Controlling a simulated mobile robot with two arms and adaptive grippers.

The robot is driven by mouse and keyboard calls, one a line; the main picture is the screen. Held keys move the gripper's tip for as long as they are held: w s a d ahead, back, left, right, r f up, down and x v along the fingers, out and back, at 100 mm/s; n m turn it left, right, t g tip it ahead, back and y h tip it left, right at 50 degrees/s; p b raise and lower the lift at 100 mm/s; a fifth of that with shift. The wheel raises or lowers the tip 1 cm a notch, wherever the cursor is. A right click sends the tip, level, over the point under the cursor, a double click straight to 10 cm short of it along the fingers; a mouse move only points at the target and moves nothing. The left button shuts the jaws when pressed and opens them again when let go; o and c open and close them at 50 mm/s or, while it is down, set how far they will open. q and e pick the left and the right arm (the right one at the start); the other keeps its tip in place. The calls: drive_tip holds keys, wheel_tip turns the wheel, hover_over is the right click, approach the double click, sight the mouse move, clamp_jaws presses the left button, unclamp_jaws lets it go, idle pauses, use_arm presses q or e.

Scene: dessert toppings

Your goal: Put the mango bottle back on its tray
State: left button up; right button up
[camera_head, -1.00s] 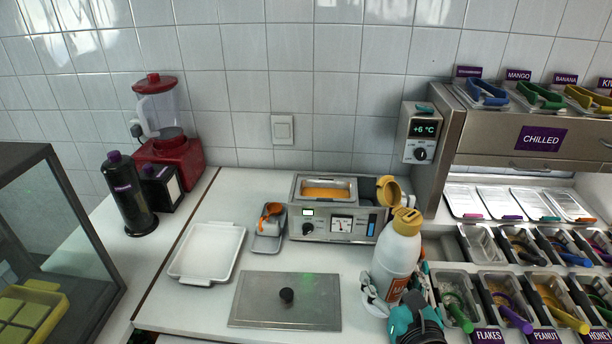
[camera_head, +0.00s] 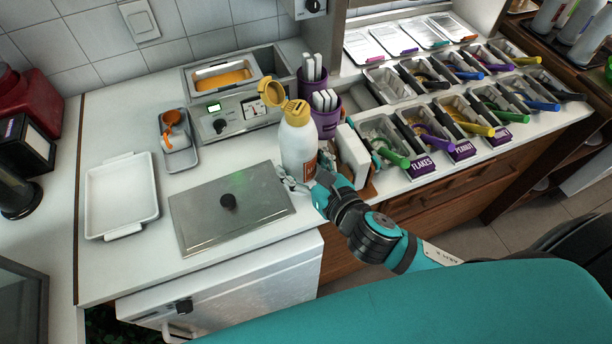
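The mango bottle (camera_head: 298,142) is white with a yellow cap and an orange label; its wording is too small to read. It stands upright at the right corner of the flat metal lid. My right gripper (camera_head: 304,182) is low at the bottle, its fingers closed around the lower part; the far finger is mostly hidden. I cannot tell whether the base touches the counter. My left gripper is out of view.
An empty white tray (camera_head: 97,200) lies at the left, beside the metal lid (camera_head: 205,222). A warmer (camera_head: 235,120) stands behind. Purple cups (camera_head: 327,124) and a white block (camera_head: 353,155) crowd the bottle's right. Topping bins (camera_head: 425,135) fill the right counter.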

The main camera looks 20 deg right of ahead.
drive_tip(key=shift+w+d+f+p, duration=0.15)
drive_tip(key=shift+w+f, duration=0.5)
drive_tip(key=shift+w, duration=0.8)
drive_tip(key=shift+w+f+p, duration=0.3)
drive_tip(key=shift+w+f, duration=0.3)
drive_tip(key=shift+w, duration=0.85)
drive_tip(key=shift+w+d+f+p, duration=0.15)
drive_tip(key=shift+w+f, duration=0.5)
drive_tip(key=shift+w, duration=0.8)
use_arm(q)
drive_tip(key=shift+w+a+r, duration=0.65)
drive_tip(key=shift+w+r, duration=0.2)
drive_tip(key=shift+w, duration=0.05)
use_arm(e)
drive_tip(key=shift+a, duration=0.1)
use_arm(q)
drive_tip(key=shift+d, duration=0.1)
use_arm(e)
drive_tip(key=shift+f, duration=0.15)
drive_tip(key=o, duration=0.8)
drive_tip(key=shift+s+f, duration=0.1)
drive_tip(key=shift+f, duration=0.15)
drive_tip(key=o, duration=0.4)
drive_tip(key=shift+c, duration=0.2)
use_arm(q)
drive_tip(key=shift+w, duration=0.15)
use_arm(e)
drive_tip(key=shift+r, duration=0.1)
